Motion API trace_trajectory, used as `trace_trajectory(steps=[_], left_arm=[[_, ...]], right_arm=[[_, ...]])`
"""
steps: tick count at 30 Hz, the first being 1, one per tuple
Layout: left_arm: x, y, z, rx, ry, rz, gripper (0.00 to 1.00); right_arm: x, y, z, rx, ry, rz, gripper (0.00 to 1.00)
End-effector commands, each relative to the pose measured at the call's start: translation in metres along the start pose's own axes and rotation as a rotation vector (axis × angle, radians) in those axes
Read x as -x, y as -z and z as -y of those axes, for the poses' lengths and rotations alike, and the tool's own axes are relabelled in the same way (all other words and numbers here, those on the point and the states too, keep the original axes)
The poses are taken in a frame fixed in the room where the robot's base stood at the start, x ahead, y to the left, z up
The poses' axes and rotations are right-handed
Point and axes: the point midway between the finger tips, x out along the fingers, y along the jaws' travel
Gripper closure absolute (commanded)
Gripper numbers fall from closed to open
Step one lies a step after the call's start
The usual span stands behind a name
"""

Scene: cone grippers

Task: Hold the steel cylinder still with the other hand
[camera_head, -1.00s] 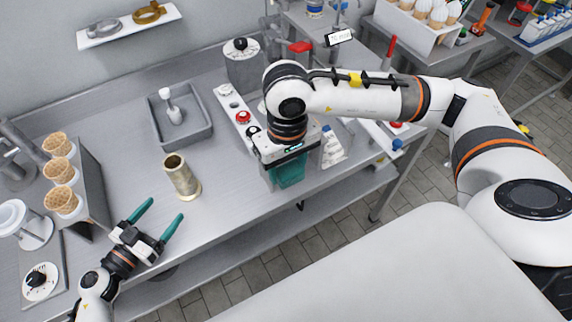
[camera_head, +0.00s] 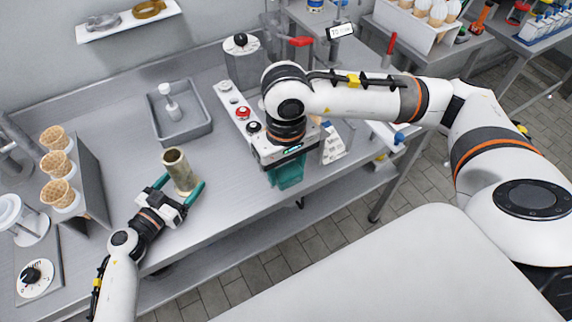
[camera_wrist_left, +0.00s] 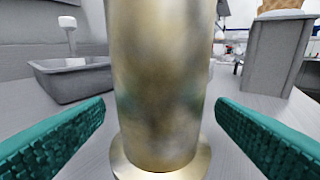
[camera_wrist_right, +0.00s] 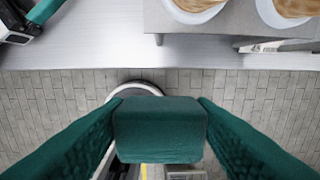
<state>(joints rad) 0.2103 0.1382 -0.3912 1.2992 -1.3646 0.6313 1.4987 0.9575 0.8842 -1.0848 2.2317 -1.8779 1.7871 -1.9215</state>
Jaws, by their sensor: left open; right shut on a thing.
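The steel cylinder (camera_head: 178,168) stands upright on the counter on a wider round foot; its metal looks brassy and stained. In the left wrist view the cylinder (camera_wrist_left: 160,80) fills the middle. My left gripper (camera_head: 182,183) is open, with one green finger on each side of it. In the left wrist view a gap shows between each finger and the cylinder. My right gripper (camera_head: 287,180) is over the front of the counter, to the right of the cylinder. In the right wrist view its fingers are shut on a dark green block (camera_wrist_right: 160,128).
A grey tray (camera_head: 196,130) with a white-topped tool stands behind the cylinder. A stand (camera_head: 92,178) with ice-cream cones is at the left. A panel with red and black knobs (camera_head: 240,113) lies to the right. The counter between cylinder and right gripper is clear.

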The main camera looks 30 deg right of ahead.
Motion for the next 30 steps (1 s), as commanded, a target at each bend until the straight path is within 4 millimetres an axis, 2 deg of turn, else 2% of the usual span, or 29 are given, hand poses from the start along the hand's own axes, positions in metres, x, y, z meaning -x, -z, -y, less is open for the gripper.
trace_trajectory(steps=[8, 16, 18, 19, 24, 25, 27, 30], left_arm=[[-0.0008, -0.0001, -0.0001, 0.0, 0.0, 0.0, 0.22], [-0.0005, -0.0001, -0.0002, 0.0, 0.0, 0.0, 0.67], [-0.0005, -0.0001, -0.0001, 0.0, 0.0, 0.0, 0.67], [-0.0005, -0.0001, -0.0002, 0.0, 0.0, 0.0, 0.59], [-0.0005, -0.0001, -0.0001, -0.001, 0.0, 0.0, 0.87], [-0.0005, -0.0001, -0.0001, -0.001, 0.0, 0.0, 0.52], [-0.0005, 0.0, -0.0002, -0.001, 0.0, 0.0, 0.41], [-0.0005, -0.0001, -0.0002, 0.0, 0.0, 0.0, 0.39]], right_arm=[[0.0, 0.0, 0.0, 0.0, 0.0, 0.0, 0.68], [-0.0001, 0.0, 0.0, 0.0, 0.0, 0.0, 0.68], [-0.0001, 0.0, 0.0, 0.0, 0.0, 0.0, 0.68], [-0.0001, 0.0, 0.0, 0.0, 0.0, 0.0, 0.68], [-0.0001, 0.0, 0.0, 0.0, 0.0, 0.0, 0.68], [-0.0001, 0.0, 0.0, 0.0, 0.0, 0.0, 0.68], [-0.0001, 0.0, 0.0, 0.0, 0.0, 0.0, 0.68], [-0.0001, 0.0, 0.0, 0.0, 0.0, 0.0, 0.68]])
